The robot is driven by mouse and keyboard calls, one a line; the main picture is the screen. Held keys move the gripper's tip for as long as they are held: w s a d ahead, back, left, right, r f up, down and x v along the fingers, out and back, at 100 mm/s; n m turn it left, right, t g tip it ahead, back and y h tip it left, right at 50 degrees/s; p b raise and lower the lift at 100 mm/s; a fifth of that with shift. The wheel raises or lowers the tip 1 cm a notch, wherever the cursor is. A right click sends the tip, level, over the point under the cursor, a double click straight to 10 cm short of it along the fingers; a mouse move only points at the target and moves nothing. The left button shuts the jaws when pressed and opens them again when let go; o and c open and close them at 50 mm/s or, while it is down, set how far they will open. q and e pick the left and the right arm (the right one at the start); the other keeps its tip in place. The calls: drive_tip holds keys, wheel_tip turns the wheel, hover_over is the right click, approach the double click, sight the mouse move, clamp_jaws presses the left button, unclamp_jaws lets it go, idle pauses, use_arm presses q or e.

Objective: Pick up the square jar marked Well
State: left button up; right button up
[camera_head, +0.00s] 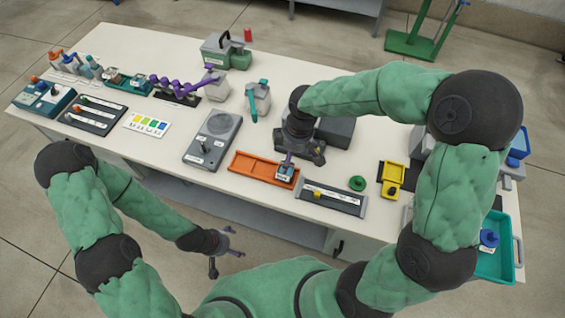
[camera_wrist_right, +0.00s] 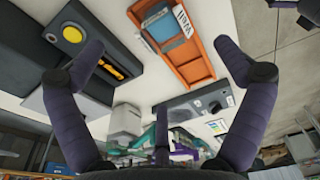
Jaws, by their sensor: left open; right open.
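The square jar marked Well (camera_head: 285,172) is small, with a blue-grey body and a white label. It stands at the right end of the orange tray (camera_head: 250,168). In the right wrist view the jar (camera_wrist_right: 165,24) shows near the top, its label upside down. My right gripper (camera_head: 290,158) is open and points down just above and behind the jar, partly overlapping it. My left gripper (camera_head: 222,252) is open and empty, off the table's front edge.
A grey slotted panel (camera_head: 330,197) with a yellow knob lies right of the tray. A grey dial box (camera_head: 213,138) stands to its left. A green disc (camera_head: 357,183) and yellow holder (camera_head: 393,175) sit further right. A dark grey box (camera_head: 336,131) is behind my right gripper.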

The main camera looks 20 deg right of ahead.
drive_tip(key=f, duration=0.1)
drive_tip(key=f+b, duration=0.1)
drive_tip(key=f, duration=0.2)
drive_tip(key=shift+a+f+b, duration=0.25)
drive_tip(key=shift+f+b, duration=0.05)
drive_tip(key=shift+f, duration=0.1)
drive_tip(key=shift+w+a+f+b, duration=0.15)
drive_tip(key=shift+f+b, duration=0.3)
drive_tip(key=shift+f, duration=0.5)
drive_tip(key=shift+a+f+b, duration=0.2)
drive_tip(key=shift+f+b, duration=0.2)
drive_tip(key=shift+f, duration=0.5)
drive_tip(key=shift+w+a+f+b, duration=0.15)
drive_tip(key=shift+f+b, duration=0.3)
drive_tip(key=shift+f, duration=0.5)
drive_tip(key=c, duration=1.6)
